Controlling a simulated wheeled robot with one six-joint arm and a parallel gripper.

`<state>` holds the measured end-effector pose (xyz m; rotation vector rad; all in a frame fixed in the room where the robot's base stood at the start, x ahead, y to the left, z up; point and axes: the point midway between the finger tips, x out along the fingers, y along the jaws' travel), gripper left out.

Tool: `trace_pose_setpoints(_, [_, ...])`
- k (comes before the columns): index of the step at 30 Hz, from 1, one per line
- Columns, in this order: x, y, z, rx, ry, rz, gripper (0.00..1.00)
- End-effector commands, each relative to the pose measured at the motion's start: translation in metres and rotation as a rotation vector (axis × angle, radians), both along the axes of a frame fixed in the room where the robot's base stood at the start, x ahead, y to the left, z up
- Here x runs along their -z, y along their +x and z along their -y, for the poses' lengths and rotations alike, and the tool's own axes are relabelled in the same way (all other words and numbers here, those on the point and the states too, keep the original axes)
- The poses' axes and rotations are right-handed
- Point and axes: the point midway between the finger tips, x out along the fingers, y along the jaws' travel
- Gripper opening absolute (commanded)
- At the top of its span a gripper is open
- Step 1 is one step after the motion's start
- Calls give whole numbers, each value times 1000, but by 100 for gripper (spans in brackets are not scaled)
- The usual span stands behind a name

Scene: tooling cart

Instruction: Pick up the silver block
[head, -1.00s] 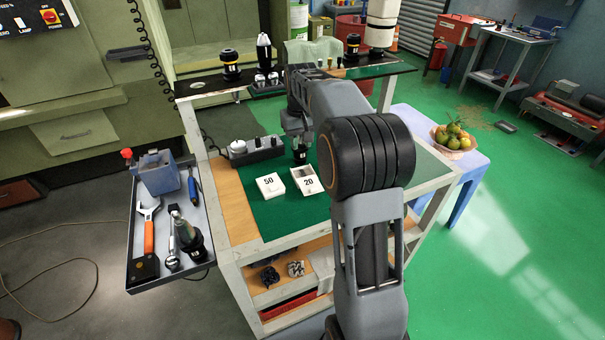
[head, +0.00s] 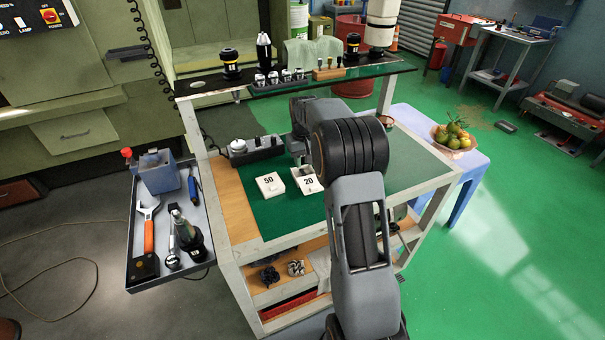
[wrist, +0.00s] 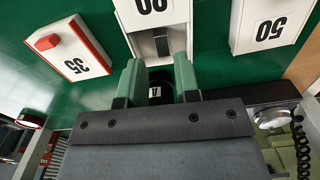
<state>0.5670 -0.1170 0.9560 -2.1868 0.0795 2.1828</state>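The silver block (wrist: 162,44) is a small grey metal piece in the slot of a white numbered box (wrist: 150,15) in the wrist view. In the head view that box (head: 306,187) is marked 20, and my arm partly covers the block's place. My gripper (wrist: 159,66) has two green fingers, apart with a gap between them. The block is just beyond the fingertips, roughly in line with the gap, and not held. In the head view the fingers are mostly hidden behind my arm.
A white box marked 50 (head: 269,185) stands beside it. A red-edged box marked 35 (wrist: 70,48) is on the other side. A black round thing (wrist: 160,88) shows between the fingers. A dark holder strip (head: 258,148) lies behind. Green mat is clear at right (head: 415,160).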

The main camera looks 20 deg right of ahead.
Motion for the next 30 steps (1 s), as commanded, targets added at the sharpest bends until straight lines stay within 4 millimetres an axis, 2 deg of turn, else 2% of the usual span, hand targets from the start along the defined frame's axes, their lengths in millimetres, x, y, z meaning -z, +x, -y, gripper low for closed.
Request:
trace_pose_setpoints(9, [40, 1, -2, 0, 1, -4, 30])
trace_pose_setpoints(20, [46, 1, -2, 0, 0, -1, 30])
trace_pose_setpoints(27, [46, 1, -2, 0, 0, -1, 7])
trace_pose_setpoints(30, [46, 1, -2, 0, 0, -1, 0])
